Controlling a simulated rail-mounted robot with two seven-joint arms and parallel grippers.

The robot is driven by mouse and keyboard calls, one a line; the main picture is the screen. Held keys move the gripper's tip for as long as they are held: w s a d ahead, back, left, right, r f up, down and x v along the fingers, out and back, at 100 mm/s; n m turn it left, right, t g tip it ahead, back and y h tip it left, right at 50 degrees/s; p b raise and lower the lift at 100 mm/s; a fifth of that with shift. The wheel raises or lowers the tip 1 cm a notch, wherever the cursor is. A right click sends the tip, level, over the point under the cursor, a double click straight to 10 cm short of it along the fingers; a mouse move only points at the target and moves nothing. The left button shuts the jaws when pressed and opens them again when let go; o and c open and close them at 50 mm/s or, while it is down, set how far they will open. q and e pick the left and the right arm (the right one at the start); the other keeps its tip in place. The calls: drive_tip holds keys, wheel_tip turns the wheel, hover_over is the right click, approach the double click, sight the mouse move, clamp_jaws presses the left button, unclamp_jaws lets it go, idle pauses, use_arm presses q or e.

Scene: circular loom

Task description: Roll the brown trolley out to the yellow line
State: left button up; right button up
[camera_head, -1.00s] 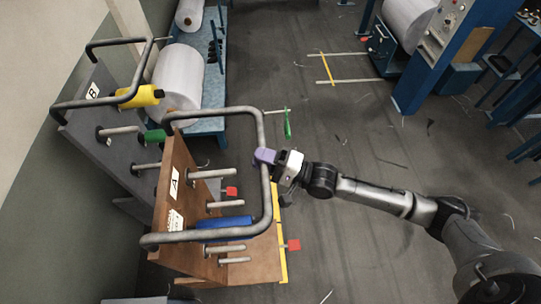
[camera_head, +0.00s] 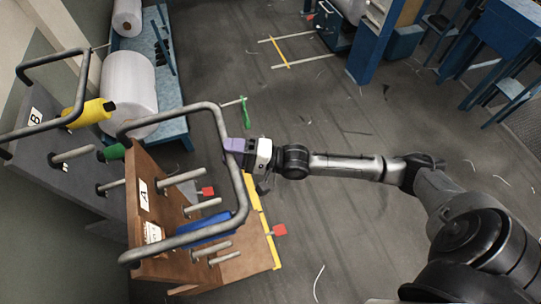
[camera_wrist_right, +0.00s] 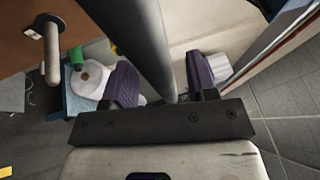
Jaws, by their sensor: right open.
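The brown trolley (camera_head: 165,200), labelled A, stands at the left with grey pegs and a grey tube handle (camera_head: 246,190). A blue roll (camera_head: 208,231) lies on it. A yellow line (camera_head: 264,226) runs along its right lower edge; whether any gap lies between them is hard to tell. My right gripper (camera_head: 233,146), with purple fingers, is at the handle's right side bar. In the right wrist view the open fingers (camera_wrist_right: 162,85) stand on either side of the handle bar (camera_wrist_right: 135,35); contact is unclear. My left gripper is not in view.
A grey trolley (camera_head: 75,180), labelled B, with a yellow roll (camera_head: 88,113), stands close behind the brown one. A large white roll (camera_head: 129,90) rests on a blue frame at the back.

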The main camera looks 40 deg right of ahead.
drive_tip(key=b+v, duration=0.3)
drive_tip(key=v, duration=0.9)
drive_tip(key=shift+s+d+f, duration=0.15)
drive_tip(key=shift+s+d, duration=0.05)
drive_tip(key=shift+s, duration=0.1)
idle(0.6)
drive_tip(key=shift+f, duration=0.1)
